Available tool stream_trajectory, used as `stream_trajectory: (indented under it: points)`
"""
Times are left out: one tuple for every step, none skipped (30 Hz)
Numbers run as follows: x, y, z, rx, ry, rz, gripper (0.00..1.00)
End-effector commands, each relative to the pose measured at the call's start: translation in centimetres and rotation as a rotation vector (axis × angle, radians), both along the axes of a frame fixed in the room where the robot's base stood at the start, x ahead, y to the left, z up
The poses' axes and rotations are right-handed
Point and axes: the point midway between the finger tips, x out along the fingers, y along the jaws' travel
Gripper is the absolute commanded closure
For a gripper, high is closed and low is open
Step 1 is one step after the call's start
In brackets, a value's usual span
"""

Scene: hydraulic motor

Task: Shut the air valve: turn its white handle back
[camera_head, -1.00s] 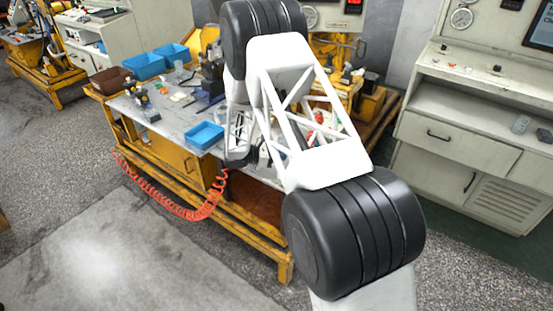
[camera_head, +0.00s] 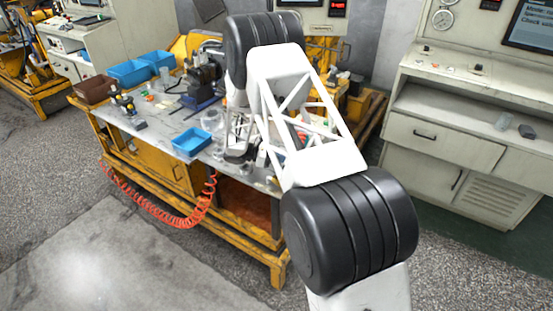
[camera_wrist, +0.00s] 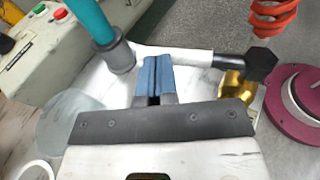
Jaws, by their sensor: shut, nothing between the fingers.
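The air valve shows in the wrist view as a brass body (camera_wrist: 236,88) with a black fitting (camera_wrist: 262,64) above it. Its white handle (camera_wrist: 188,56) runs left from the black part, roughly level across the picture. My gripper (camera_wrist: 158,62) is shut and empty. Its blue fingertips overlap the middle of the handle in the picture; whether they touch it I cannot tell. In the head view the valve and fingertips are hard to make out behind my arm.
A teal post in a grey collar (camera_wrist: 118,56) stands at the handle's left end. A maroon disc (camera_wrist: 296,116) lies right of the valve. An orange coiled hose (camera_head: 165,215) hangs off the bench front. A blue tray (camera_head: 191,141) sits left of my arm.

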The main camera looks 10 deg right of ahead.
Motion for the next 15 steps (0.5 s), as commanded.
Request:
stream_trajectory:
  points:
    - [0.0,-0.3,0.0,-0.001,0.000,-0.025,1.00]
    - [0.0,-0.5,0.0,-0.001,0.000,-0.042,1.00]
    - [0.0,-0.6,0.0,0.000,-0.001,-0.062,1.00]
    - [-0.1,-0.7,0.0,0.000,-0.001,-0.068,1.00]
    - [-0.2,-0.8,0.0,0.000,0.000,-0.065,1.00]
    - [-0.2,-1.0,0.0,0.000,0.001,-0.064,1.00]
    - [-0.2,-1.1,0.0,-0.001,0.001,-0.064,1.00]
    - [-0.3,-1.3,0.0,-0.001,0.001,-0.063,1.00]
    - [-0.3,-1.4,0.0,-0.001,0.001,-0.063,1.00]
    - [-0.4,-1.6,0.0,-0.001,0.001,-0.063,1.00]
    - [-0.4,-1.7,0.0,-0.001,0.001,-0.063,1.00]
    - [-0.5,-1.8,0.0,-0.001,0.001,-0.063,1.00]
    - [-0.5,-2.0,0.0,-0.001,0.001,-0.063,1.00]
    - [-0.6,-2.1,0.0,-0.001,0.001,-0.063,1.00]
    - [-0.6,-2.2,0.0,-0.001,0.001,-0.063,1.00]
